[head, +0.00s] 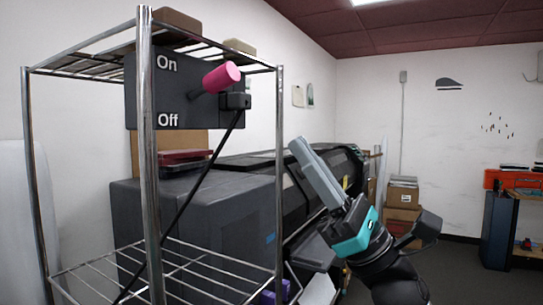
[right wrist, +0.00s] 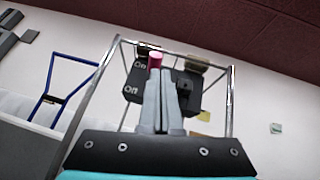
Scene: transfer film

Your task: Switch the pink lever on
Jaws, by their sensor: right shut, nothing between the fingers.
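The pink lever (head: 221,77) sticks out from a dark switch box (head: 185,108) on the metal rack. The box bears the words "On" at the top and "Off" at the bottom. The lever's pink end lies between the two words in height, nearer "On". My right gripper (head: 298,148) is shut and empty, to the right of and below the lever, apart from it. In the right wrist view the shut fingers (right wrist: 164,84) point at the box, and the pink lever end (right wrist: 155,60) shows just past their tips. My left gripper is not in view.
The metal rack's front post (head: 150,200) stands before the box's left part. A black cable (head: 190,200) hangs from the box. A large dark machine (head: 200,230) stands below and behind. Cardboard boxes (head: 403,198) stand at the back right.

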